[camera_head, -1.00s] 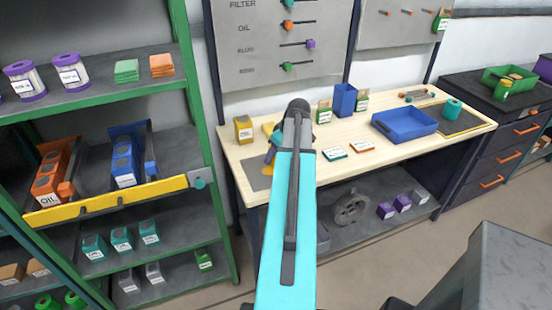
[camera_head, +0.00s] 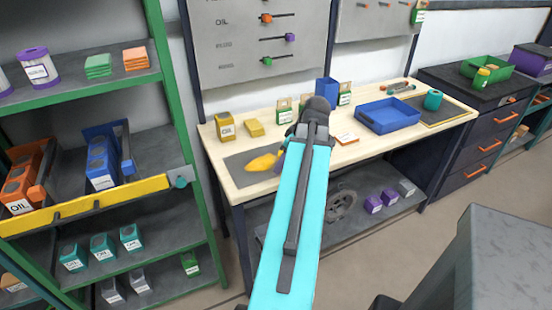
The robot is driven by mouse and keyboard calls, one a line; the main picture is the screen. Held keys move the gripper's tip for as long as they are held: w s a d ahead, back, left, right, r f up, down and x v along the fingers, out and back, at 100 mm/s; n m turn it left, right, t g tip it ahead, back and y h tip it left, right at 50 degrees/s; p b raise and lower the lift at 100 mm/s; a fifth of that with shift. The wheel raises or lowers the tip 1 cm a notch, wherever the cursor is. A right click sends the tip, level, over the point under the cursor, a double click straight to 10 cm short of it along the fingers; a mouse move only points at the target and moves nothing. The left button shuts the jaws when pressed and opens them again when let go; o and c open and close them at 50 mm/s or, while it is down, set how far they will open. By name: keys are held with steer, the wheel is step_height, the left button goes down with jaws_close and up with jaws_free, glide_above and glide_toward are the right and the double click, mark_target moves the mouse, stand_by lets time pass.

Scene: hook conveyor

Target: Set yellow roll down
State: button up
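The yellow roll (camera_head: 263,162) shows as a long yellow shape over the dark grey mat (camera_head: 236,163) at the left of the workbench. My gripper (camera_head: 281,158) is at the roll's right end and appears shut on it. My own arm hides much of the gripper, and the fingertips are not clear. I cannot tell whether the roll touches the mat or hangs just above it.
A yellow box (camera_head: 225,126) and a flat yellow piece (camera_head: 254,128) stand behind the mat. Green-labelled boxes (camera_head: 284,112) and a blue bin (camera_head: 326,89) stand further right. A blue tray (camera_head: 386,116) lies on the right half. A green shelf rack (camera_head: 164,100) rises at left.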

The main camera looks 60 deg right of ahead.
steer(key=shift+s+a+r, duration=0.1)
steer(key=shift+s+a, duration=0.05)
steer(key=shift+s, duration=0.35)
steer(key=shift+s+a+r, duration=0.1)
steer(key=shift+s, duration=0.35)
steer(key=shift+w, duration=0.1)
